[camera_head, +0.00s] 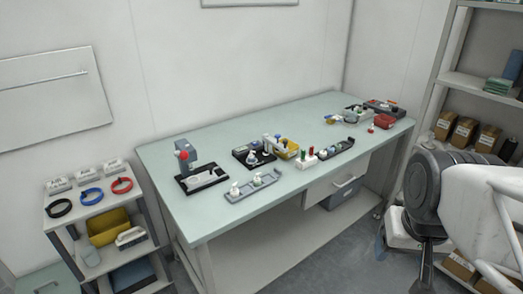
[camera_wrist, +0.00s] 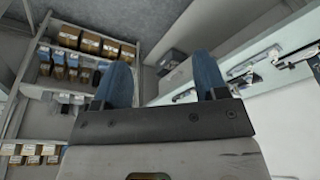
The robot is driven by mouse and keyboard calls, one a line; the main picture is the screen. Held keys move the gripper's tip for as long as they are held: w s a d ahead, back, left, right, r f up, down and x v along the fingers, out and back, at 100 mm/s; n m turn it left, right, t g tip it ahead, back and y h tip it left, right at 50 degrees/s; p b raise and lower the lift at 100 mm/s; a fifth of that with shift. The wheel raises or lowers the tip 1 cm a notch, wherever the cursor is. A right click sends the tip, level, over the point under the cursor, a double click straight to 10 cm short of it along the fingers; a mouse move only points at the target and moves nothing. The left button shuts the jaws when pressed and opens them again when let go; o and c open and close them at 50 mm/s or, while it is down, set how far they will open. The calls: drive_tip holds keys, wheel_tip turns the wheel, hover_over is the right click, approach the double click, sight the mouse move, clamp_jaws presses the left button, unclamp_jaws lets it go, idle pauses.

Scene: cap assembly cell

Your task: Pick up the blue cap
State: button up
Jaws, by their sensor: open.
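My gripper (camera_wrist: 163,78) shows in the wrist view with its two blue fingers wide apart and nothing between them. It is away from the work table (camera_head: 215,215), and the wrist view looks past the fingers toward shelving. Several small parts stand on the table in the head view, including a grey tray with small pale pieces (camera_head: 253,187) and a dark tray with small bottles (camera_head: 252,157). They are too small for me to tell which one is the blue cap.
A press with a red knob (camera_head: 185,165) stands at the table's left. A cart (camera_head: 97,217) stands at left and shelving (camera_head: 478,85) at right. The table's front right is clear.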

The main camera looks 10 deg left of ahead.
drive_tip(key=w+a+r+m, duration=0.2)
drive_tip(key=w+a, duration=0.1)
drive_tip(key=w, duration=0.6)
drive_tip(key=w+a+r+m, duration=0.2)
drive_tip(key=w+r+m, duration=0.1)
drive_tip(key=w, duration=0.6)
drive_tip(key=m+g, duration=0.3)
drive_tip(key=m, duration=1.1)
hover_over(251, 154)
wheel_tip(251, 154, down, 21)
drive_tip(key=shift+w+f, duration=0.1)
drive_tip(key=shift+w, duration=0.05)
drive_tip(key=shift+w+a+f, duration=0.1)
drive_tip(key=shift+a+f, duration=0.05)
drive_tip(key=shift+f, duration=0.1)
drive_tip(key=shift+f, duration=1.2)
drive_tip(key=shift+f, duration=0.15)
drive_tip(key=shift+f, duration=2.45)
